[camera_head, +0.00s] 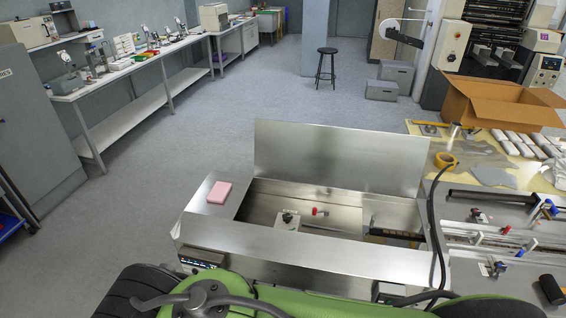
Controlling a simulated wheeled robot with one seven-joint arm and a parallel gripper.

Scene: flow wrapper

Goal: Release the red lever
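A small red lever (320,211) shows inside the open steel compartment of the machine, whose front rim (300,242) faces me. The lever lies right of a small grey block with a dark knob (287,217). It is too small to tell whether it is latched or released. Another small red part (506,230) sits on the machine bed at the right; I cannot tell if it is a lever. My gripper is not in view, and nothing is seen touching the red lever.
A raised steel lid (340,155) stands behind the compartment. A pink block (220,192) lies on its left rim. A black hose (435,220) runs along the right side. An open cardboard box (500,104) and a tape roll (445,160) are at the right.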

